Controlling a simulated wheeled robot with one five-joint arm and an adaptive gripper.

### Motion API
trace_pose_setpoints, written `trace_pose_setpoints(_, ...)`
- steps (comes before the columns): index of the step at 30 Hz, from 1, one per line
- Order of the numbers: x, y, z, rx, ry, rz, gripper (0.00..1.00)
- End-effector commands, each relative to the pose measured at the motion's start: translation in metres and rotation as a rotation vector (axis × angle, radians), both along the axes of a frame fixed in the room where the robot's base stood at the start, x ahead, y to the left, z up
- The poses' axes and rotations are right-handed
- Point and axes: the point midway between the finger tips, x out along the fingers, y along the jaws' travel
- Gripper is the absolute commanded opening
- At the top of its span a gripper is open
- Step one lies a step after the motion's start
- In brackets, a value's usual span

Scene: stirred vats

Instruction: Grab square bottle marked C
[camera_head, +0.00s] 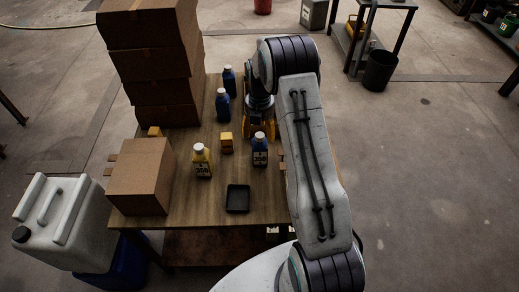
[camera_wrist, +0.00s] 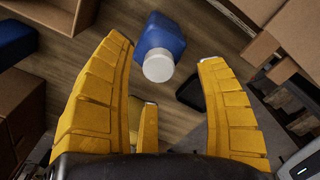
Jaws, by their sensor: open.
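Three blue bottles with pale caps stand on the wooden table in the head view: one at the front (camera_head: 260,151), one in the middle (camera_head: 222,105) and one at the back (camera_head: 229,82). A yellow bottle (camera_head: 202,162) stands left of the front blue one. Labels show on the front two, but I cannot read a C. My gripper (camera_head: 260,122) is low over the table's right side, partly hidden by my arm. In the wrist view my gripper (camera_wrist: 165,52) is open, with a blue square-bodied bottle (camera_wrist: 163,33) and its white cap between and just beyond the fingertips, ungripped.
A black tray (camera_head: 238,199) lies near the table's (camera_head: 190,212) front edge; it also shows in the wrist view (camera_wrist: 189,93). A yellow block (camera_head: 227,143) sits mid-table. Stacked cartons (camera_head: 155,60) and a single carton (camera_head: 140,177) fill the left side.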

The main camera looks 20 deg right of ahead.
Motion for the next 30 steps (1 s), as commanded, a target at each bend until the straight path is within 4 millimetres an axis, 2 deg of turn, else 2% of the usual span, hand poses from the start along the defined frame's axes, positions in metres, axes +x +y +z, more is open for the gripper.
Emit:
trace_pose_setpoints(3, 0.001, -0.001, -0.014, 0.001, 0.003, 0.000, 0.66)
trace_pose_setpoints(9, 0.001, -0.001, -0.028, 0.001, 0.001, -0.001, 0.66)
trace_pose_setpoints(18, 0.001, -0.001, -0.030, 0.000, 0.000, -0.001, 0.68)
trace_pose_setpoints(30, 0.001, -0.001, -0.030, 0.000, 0.000, -0.001, 0.32)
